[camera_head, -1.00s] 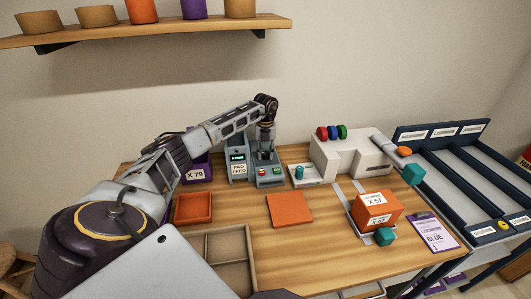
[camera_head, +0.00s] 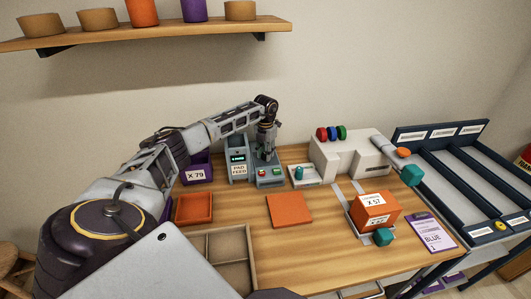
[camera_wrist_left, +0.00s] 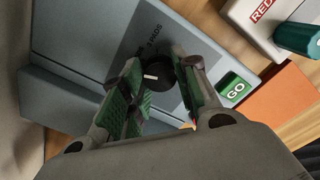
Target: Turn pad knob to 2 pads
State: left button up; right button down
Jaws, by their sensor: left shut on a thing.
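The grey pad feed unit (camera_head: 238,172) stands at the back of the table, with a small lit display and a sloped control panel. In the left wrist view its panel (camera_wrist_left: 75,35) carries a round black knob (camera_wrist_left: 158,74) with a short white mark pointing to the picture's left. My left gripper (camera_head: 265,158) reaches down onto this panel. In the left wrist view its green-padded fingers (camera_wrist_left: 162,78) are closed on the knob from both sides. My right gripper is not in view.
A green GO button (camera_wrist_left: 235,89) lies close beside the fingers. The white press (camera_head: 345,155) stands to the right. An orange mat (camera_head: 289,209), an orange tray (camera_head: 194,209) and a divided wooden box (camera_head: 252,265) lie in front. A purple bin (camera_head: 197,175) stands left of the unit.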

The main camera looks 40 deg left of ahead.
pick_arm(q)
jog(key=shift+r+m, duration=0.1)
jog(key=shift+m, duration=1.8)
jog(key=o, duration=1)
jog(key=shift+o, duration=0.2)
notch_tip(320, 180, up, 12)
